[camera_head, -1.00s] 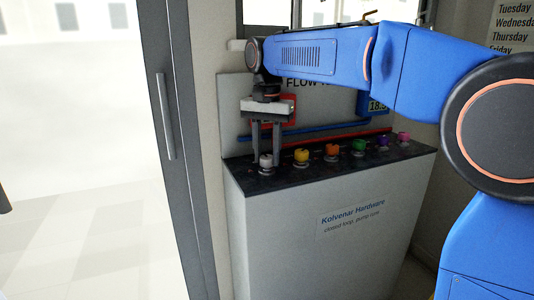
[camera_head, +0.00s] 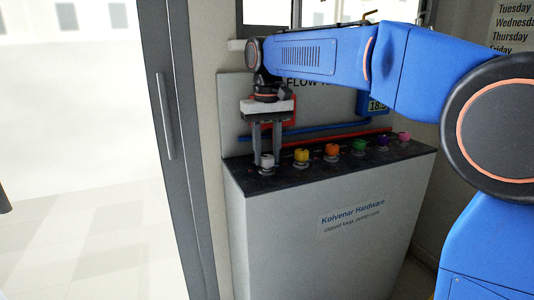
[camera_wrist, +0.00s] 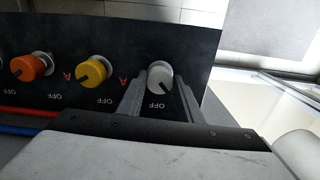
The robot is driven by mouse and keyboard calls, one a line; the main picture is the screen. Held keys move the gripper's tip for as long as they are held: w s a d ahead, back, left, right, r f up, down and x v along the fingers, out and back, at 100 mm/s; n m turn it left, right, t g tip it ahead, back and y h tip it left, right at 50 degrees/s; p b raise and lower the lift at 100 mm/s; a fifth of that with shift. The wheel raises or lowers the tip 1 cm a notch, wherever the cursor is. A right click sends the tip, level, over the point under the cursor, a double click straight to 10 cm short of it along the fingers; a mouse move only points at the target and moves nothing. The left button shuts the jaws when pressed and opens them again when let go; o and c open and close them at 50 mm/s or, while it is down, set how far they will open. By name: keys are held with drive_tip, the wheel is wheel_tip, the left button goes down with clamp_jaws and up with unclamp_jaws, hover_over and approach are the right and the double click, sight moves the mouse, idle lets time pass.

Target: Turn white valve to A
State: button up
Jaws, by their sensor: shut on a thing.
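The white valve (camera_head: 267,160) is the leftmost knob on the dark counter top. My gripper (camera_head: 266,153) points straight down over it, with one finger on each side, shut on the knob. The letter A for this valve cannot be made out; the right finger covers the ground on that side.
A yellow valve (camera_head: 301,156) stands close to the right of my gripper, followed by an orange valve (camera_head: 332,152) and several others in a row. Blue and red pipes run behind the row. A dark door frame (camera_head: 180,150) stands at the left.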

sight(267, 157)
drive_tip(key=shift+n, duration=1.7)
drive_tip(key=o, duration=1)
drive_tip(key=shift+o, duration=0.2)
wheel_tip(267, 157, up, 18)
drive_tip(key=shift+f, duration=0.25)
